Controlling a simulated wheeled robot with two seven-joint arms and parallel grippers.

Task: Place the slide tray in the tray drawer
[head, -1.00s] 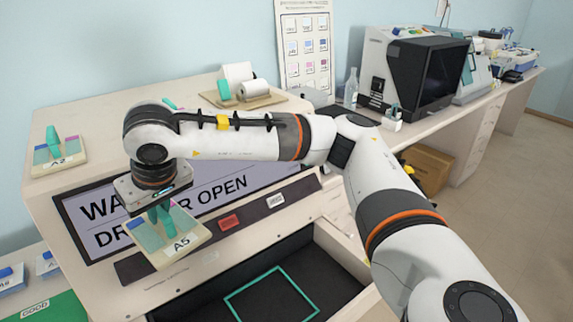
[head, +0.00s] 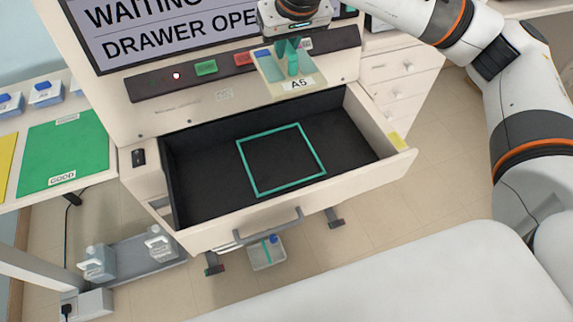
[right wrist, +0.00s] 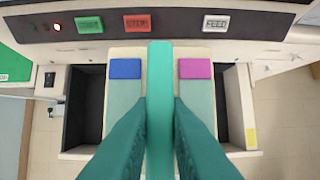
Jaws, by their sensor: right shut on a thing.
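The slide tray (head: 270,68), cream with an A5 label, hangs from my right gripper (head: 288,47) above the back edge of the open drawer. My right gripper is shut on the tray's teal upright handle (right wrist: 160,75). The right wrist view shows blue and magenta blocks on the tray either side of the handle. The tray drawer (head: 352,135) is pulled out, dark inside, with an empty teal square outline (head: 262,190) on its floor. My left gripper is not in view.
A panel (head: 150,83) with green and red buttons and a screen (head: 110,50) stand behind the drawer. A green GOOD mat (head: 62,150) lies at left. A small grey container (head: 268,258) is below the drawer handle.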

